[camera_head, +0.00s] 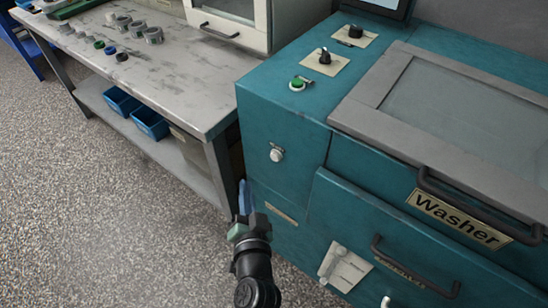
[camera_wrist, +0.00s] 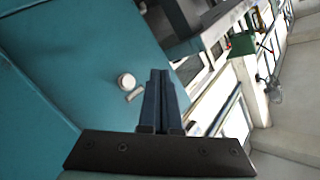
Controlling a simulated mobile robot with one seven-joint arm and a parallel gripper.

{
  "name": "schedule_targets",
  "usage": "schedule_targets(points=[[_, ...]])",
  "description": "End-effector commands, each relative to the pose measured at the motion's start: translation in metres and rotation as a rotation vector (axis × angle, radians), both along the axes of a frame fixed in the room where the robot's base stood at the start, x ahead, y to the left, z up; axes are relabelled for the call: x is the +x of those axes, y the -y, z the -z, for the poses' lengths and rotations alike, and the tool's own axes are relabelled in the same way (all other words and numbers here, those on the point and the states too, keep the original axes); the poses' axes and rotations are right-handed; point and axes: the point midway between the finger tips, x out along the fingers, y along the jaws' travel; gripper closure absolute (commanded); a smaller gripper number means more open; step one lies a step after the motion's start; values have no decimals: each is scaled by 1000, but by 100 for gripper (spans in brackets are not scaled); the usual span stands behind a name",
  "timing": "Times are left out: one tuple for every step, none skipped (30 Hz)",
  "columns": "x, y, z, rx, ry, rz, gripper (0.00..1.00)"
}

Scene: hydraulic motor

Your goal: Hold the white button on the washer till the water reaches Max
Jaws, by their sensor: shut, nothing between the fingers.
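The washer (camera_head: 285,125) is a large teal cabinet on the right of the head view, with a "Washer" label on its front. The white button (camera_head: 277,155) is a small round knob on the upper left of its front face. It also shows in the wrist view (camera_wrist: 126,81), left of the fingertips. My gripper (camera_head: 243,188) is below and left of the button in the head view, apart from it. In the wrist view its two fingers (camera_wrist: 161,73) are together with nothing between them. No water level or Max mark can be made out.
A green button (camera_head: 298,84) and two black knobs (camera_head: 324,57) sit on the washer's top. Dark handles (camera_head: 415,277) stick out from its front. A grey workbench (camera_head: 180,70) with small parts and blue bins (camera_head: 150,123) stands at left. The speckled floor (camera_head: 90,220) is clear.

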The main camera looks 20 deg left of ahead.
Motion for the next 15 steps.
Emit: schedule_targets(points=[[7, 2, 2, 1, 3, 1, 100], [12, 4, 2, 1, 4, 2, 100], [17, 6, 2, 3, 2, 1, 100], [21, 8, 2, 3, 3, 2, 100], [26, 9, 3, 3, 2, 1, 100], [31, 11, 2, 3, 2, 3, 100], [35, 13, 2, 2, 3, 3, 100], [39, 14, 2, 2, 2, 2, 100], [44, 16, 2, 2, 3, 2, 100], [47, 17, 3, 2, 2, 2, 100], [50, 19, 3, 2, 2, 2, 100], [55, 20, 2, 2, 3, 2, 100], [57, 21, 2, 2, 2, 1, 100], [59, 21, 2, 2, 2, 1, 100], [62, 23, 2, 3, 1, 1, 100]])
